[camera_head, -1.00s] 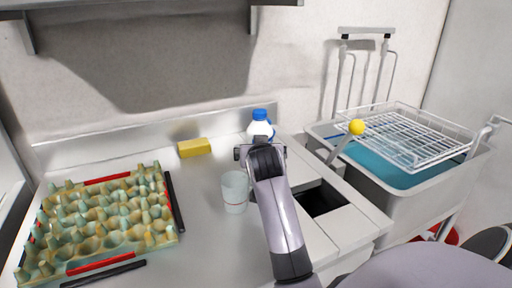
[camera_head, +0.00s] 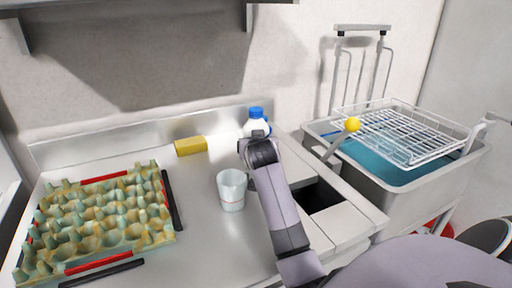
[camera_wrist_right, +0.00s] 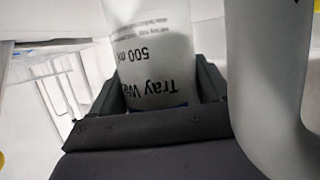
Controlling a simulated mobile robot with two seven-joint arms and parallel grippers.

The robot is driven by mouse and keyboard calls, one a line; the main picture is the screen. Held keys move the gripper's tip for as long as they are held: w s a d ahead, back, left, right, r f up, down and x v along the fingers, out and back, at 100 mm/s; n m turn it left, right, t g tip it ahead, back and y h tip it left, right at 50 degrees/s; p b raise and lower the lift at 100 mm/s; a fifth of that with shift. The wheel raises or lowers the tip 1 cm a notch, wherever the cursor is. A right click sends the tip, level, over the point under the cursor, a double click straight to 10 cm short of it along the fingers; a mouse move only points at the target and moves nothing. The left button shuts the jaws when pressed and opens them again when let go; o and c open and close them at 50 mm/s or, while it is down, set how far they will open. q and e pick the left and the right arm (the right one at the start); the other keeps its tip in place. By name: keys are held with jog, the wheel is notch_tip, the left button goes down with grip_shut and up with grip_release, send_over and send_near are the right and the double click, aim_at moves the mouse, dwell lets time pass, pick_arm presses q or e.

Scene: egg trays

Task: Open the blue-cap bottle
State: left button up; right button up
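The blue-cap bottle (camera_head: 254,128) is white and stands upright at the back of the counter, its blue cap (camera_head: 256,113) on top. My right gripper (camera_head: 260,150) is in front of it and hides its lower part. In the right wrist view the white bottle body (camera_wrist_right: 155,55), with upside-down black lettering, lies between my two dark fingers (camera_wrist_right: 160,90). The fingers flank it closely; whether they press on it cannot be told. My left gripper is not in view.
A clear cup (camera_head: 231,192) stands left of my right arm. A yellow sponge (camera_head: 191,146) and an egg tray (camera_head: 95,262) lie left. A sink (camera_head: 395,205) with a wire rack (camera_head: 400,132) is at right. A large pale curved object (camera_wrist_right: 265,90), unidentified, is close beside the gripper.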

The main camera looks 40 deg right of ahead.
jog(key=shift+r, duration=0.1)
jog(key=c, duration=0.3)
jog(key=shift+c, duration=0.2)
notch_tip(320, 180, up, 20)
dwell(0.4)
jog(key=o, duration=0.9)
jog(key=c, duration=1.1)
